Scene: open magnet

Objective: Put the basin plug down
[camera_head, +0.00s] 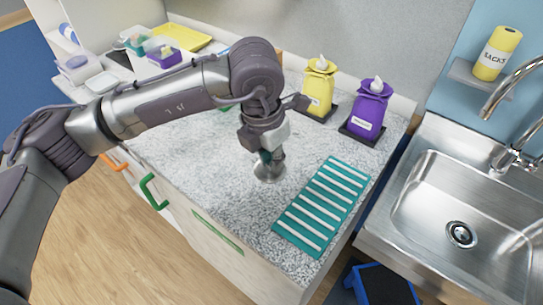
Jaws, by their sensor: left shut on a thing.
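My left gripper (264,153) points down over the speckled grey counter (195,155). It is shut on the basin plug (268,174), a small round silvery piece below the fingertips. The plug is at or just above the counter top, left of the teal ribbed mat (322,207); I cannot tell whether it touches the counter. The gripper hides the plug's upper part. My right gripper is not in view.
A yellow bag (319,90) and a purple bag (366,110) stand at the back of the counter. A steel sink (440,200) with a drain (461,235) and a tap (515,85) is at the right. Containers and a yellow tray (183,38) fill the back left.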

